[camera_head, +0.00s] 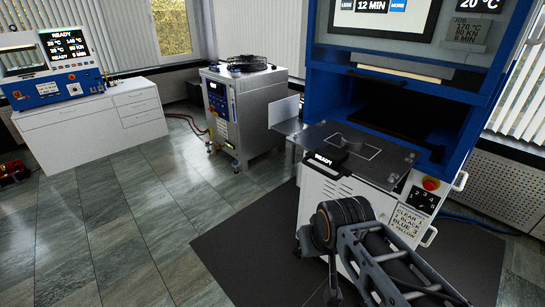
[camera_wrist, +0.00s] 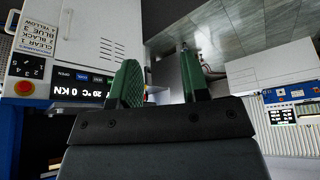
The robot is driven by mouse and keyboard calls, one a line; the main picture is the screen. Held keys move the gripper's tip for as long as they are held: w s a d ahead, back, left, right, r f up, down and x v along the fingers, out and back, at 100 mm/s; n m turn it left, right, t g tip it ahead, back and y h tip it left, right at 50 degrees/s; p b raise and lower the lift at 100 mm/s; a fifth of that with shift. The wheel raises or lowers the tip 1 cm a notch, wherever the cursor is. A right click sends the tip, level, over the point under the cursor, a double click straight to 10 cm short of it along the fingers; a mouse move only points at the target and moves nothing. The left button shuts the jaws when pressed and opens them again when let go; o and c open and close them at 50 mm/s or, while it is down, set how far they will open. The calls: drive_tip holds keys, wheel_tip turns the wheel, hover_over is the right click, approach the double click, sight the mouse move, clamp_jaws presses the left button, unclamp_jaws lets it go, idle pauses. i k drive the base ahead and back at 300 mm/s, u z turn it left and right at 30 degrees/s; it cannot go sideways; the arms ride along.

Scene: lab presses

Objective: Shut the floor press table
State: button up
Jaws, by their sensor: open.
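The floor press (camera_head: 315,85) is a tall blue machine over a white cabinet, at the right of the head view. Its table (camera_head: 375,150), a flat grey metal plate with a white outlined square, sticks out at the front of the dark press opening. The wrist view shows the press's white cabinet (camera_wrist: 95,35) upside down beyond the fingers. My arm stands in front of the cabinet; the fingers are not clear in the head view.
A red stop button (camera_head: 430,184) and a number panel (camera_head: 422,199) are on the press's right front. A steel unit on castors (camera_head: 250,110) stands left of it. A white bench (camera_head: 95,125) carries a smaller blue press (camera_head: 50,68).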

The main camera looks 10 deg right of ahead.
sight(380, 158)
drive_tip(key=z, duration=0.25)
drive_tip(key=k, duration=0.2)
drive_tip(key=u, duration=1.4)
drive_tip(key=i, duration=1.05)
drive_tip(key=z, duration=0.65)
